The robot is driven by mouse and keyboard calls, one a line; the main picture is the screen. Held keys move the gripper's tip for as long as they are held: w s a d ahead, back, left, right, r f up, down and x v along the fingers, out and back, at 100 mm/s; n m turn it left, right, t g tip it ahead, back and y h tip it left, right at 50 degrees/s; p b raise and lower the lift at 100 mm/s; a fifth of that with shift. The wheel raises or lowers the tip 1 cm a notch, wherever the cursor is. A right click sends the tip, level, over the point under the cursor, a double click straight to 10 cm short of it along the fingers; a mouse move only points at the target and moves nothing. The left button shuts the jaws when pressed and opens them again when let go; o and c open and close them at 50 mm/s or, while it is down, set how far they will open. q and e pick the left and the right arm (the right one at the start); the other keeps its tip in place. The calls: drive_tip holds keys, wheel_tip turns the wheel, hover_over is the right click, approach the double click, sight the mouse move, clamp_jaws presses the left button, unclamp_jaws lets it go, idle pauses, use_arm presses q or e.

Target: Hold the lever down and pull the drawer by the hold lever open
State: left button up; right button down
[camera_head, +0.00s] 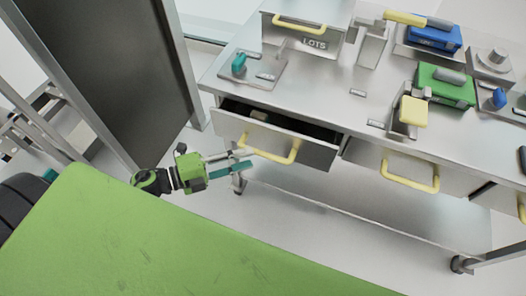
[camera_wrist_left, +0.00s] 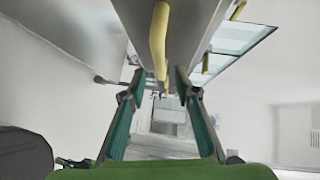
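The left drawer (camera_head: 275,142) of the steel workbench is partly pulled out, showing its dark inside and a small pale object. Its yellow handle (camera_head: 285,155) is on the front face. My left gripper (camera_head: 245,161) is in front of the drawer, close to the handle's left end. In the left wrist view its teal fingers (camera_wrist_left: 157,85) are spread, with the yellow handle (camera_wrist_left: 159,40) above and between them; contact cannot be told. A teal lever (camera_head: 239,63) stands on a small plate on the benchtop above this drawer. My right gripper is not in view.
A second drawer with a yellow handle (camera_head: 412,180) is shut to the right. A grey bin marked LOTS (camera_head: 314,43), a green block (camera_head: 445,88), a blue block (camera_head: 435,38) and a yellow lever pad (camera_head: 413,112) are on the bench. A dark panel (camera_head: 125,75) stands at left.

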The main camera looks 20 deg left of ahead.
sight(263, 152)
use_arm(q)
drive_tip(key=x, duration=0.6)
drive_tip(key=shift+w+d+p, duration=0.1)
drive_tip(key=shift+w+p, duration=0.05)
drive_tip(key=shift+p, duration=0.15)
drive_tip(key=shift+c, duration=0.5)
clamp_jaws()
